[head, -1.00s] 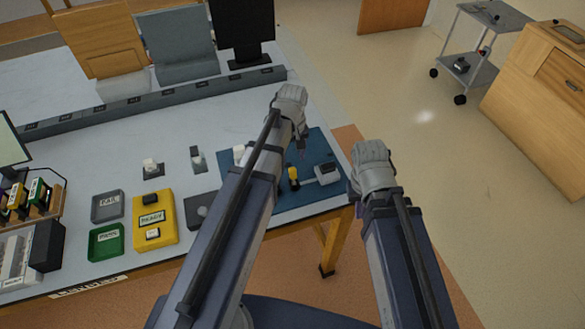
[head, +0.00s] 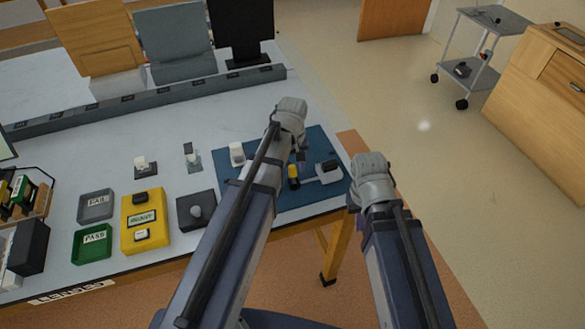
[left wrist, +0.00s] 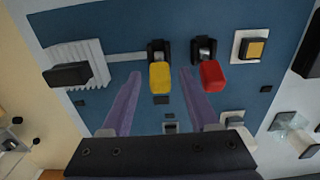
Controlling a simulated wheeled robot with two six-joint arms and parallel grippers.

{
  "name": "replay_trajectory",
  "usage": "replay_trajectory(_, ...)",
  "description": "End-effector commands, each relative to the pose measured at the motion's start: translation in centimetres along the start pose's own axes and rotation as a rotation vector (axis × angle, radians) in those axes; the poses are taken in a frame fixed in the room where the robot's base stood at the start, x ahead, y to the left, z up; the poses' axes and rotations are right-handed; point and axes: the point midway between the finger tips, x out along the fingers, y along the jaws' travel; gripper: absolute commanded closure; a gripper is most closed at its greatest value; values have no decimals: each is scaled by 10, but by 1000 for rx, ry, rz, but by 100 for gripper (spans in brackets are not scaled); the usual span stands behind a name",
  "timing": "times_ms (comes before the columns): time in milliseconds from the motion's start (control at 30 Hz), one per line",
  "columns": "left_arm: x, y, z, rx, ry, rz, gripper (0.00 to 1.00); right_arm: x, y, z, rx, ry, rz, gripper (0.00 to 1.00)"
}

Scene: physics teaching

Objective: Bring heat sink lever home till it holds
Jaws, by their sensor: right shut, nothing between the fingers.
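A white finned heat sink (left wrist: 78,62) with a black handle (left wrist: 68,75) lies on the blue board (left wrist: 130,20) at the left of the left wrist view. A pale bar runs from it toward a yellow-capped lever (left wrist: 160,75). A red-capped lever (left wrist: 212,75) sits beside that. In the head view the heat sink (head: 328,170) and yellow lever (head: 294,172) are near the board's right side. My left gripper (left wrist: 161,72) is open, its purple fingers apart on either side of the yellow cap. My right gripper (head: 356,200) is shut and empty, right of the board.
A white-and-yellow button (left wrist: 254,47) is on the board. Floor lies open to the right of the table.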

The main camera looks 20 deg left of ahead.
Motion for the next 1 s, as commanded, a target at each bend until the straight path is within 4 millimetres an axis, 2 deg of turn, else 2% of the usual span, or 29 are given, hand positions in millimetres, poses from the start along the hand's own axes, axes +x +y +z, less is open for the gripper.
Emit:
replay_trajectory(67, 0, 0, 0, 0, 0, 0, 48, 0, 0, 0, 0, 0, 0, 100)
replay_trajectory(533, 0, 0, 0, 0, 0, 0, 100, 0, 0, 0, 0, 0, 0, 100)
replay_trajectory(800, 0, 0, -1, 0, -4, 0, 100, 0, 0, 0, 0, 0, 0, 100)
replay_trajectory(1000, 3, 2, -10, -3, -114, 0, 100, 5, 0, 0, 0, 0, 0, 100)
